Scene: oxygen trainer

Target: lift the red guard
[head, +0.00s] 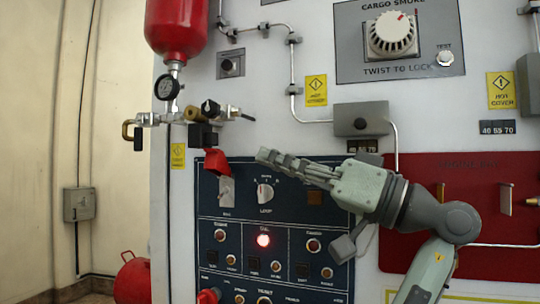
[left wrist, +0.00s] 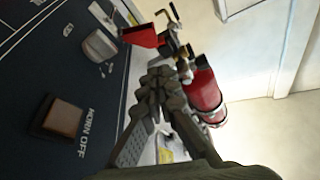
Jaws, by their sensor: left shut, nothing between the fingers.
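The red guard (head: 217,163) is at the upper left of the dark blue panel (head: 285,215). It stands up and out from the panel, above a pale switch plate (head: 226,190) that shows uncovered. The guard also shows at the top of the left wrist view (left wrist: 140,35). My left gripper (head: 262,154) is shut and empty, pointing left in front of the panel's top edge. Its tips are to the right of the guard, apart from it in the head view. The closed fingers (left wrist: 165,82) also show in the wrist view. My right gripper is not in view.
A white selector knob (head: 265,193) and a brown square button (head: 318,198) lie below my fingers. Brass valve fittings with a gauge (head: 167,88) and a red cylinder (head: 177,27) are upper left. A grey box (head: 361,119) is above my gripper. A red lamp (head: 263,240) glows.

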